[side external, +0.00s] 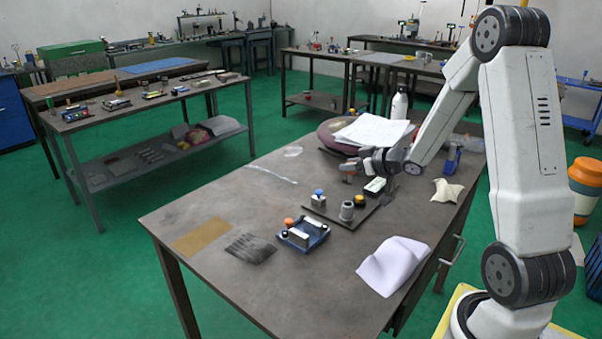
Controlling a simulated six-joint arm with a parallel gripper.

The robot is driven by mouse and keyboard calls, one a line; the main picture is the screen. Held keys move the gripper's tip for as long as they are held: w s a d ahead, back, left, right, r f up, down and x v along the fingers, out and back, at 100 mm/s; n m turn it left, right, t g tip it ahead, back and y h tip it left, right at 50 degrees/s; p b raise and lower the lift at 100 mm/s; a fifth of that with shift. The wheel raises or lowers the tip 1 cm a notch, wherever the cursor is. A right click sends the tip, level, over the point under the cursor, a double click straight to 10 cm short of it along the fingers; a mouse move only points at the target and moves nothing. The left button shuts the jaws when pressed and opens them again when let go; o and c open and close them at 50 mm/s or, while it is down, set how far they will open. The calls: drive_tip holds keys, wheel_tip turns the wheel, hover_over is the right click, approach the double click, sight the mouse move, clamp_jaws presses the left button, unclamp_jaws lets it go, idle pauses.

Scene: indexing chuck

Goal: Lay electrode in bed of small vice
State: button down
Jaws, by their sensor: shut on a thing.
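My gripper (352,168) is at the far end of the bench, low over the back edge of a dark base plate (345,218). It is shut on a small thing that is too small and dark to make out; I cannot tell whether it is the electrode. On the plate stand a grey hollow cylinder (347,210), a small block with a blue knob (318,198), a yellow-and-black knob (359,199) and a white-topped dark block (375,186) close under the gripper. In front of the plate is a blue fixture (303,236) with pale bars and an orange knob (288,222); which one is the small vice is unclear.
White papers (374,130) on a round reddish item and a white bottle (398,106) stand behind the gripper. A white sheet (393,265) and a cream cloth (447,190) lie to the right. The bench's left front holds a tan mat (203,238) and dark patch (251,248), otherwise clear.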

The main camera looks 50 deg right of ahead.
drive_tip(key=shift+w+a, duration=0.3)
drive_tip(key=shift+a, duration=0.25)
drive_tip(key=w+a+f, duration=0.1)
drive_tip(key=a, duration=0.6)
drive_tip(key=w+a+f, duration=0.1)
drive_tip(key=a, duration=0.5)
drive_tip(key=shift+w+a+f, duration=0.3)
drive_tip(key=shift+a+f, duration=0.05)
drive_tip(key=shift+f, duration=0.05)
drive_tip(key=shift+f, duration=0.15)
drive_tip(key=shift+f, duration=3.35)
drive_tip(key=shift+f, duration=0.45)
drive_tip(key=shift+c, duration=1.2)
unclamp_jaws()
